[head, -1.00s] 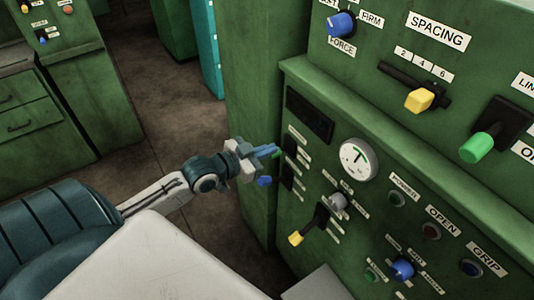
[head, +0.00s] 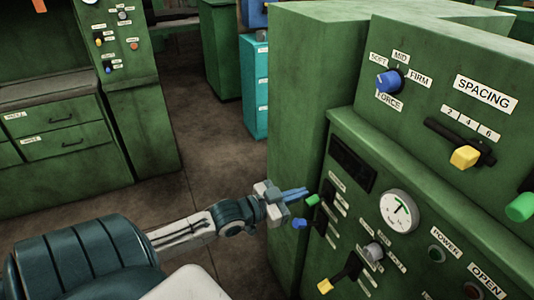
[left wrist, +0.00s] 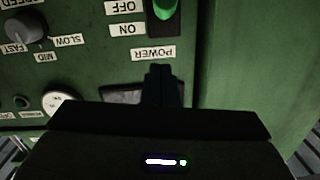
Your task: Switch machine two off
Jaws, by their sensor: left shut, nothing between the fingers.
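A green machine (head: 300,90) with a control panel fills the right of the head view. At its left edge a green-tipped lever (head: 313,200) and a blue-tipped lever (head: 299,223) stick out. My left gripper (head: 304,192) is shut and empty, its tips close to the green-tipped lever. In the left wrist view the gripper (left wrist: 162,72) is in front of the panel, below a green switch handle (left wrist: 165,9). Labels OFF, ON and POWER (left wrist: 154,53) stand beside and below it, upside down. I cannot tell whether the fingers touch it, or its setting. My right gripper is not in view.
The panel also has a round dial (head: 399,211), a yellow lever (head: 326,286), a grey knob (head: 373,251) and buttons. Above are a blue FORCE knob (head: 388,81) and a yellow SPACING slider (head: 465,157). Another green machine (head: 140,110) stands left, with open floor (head: 205,150) between.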

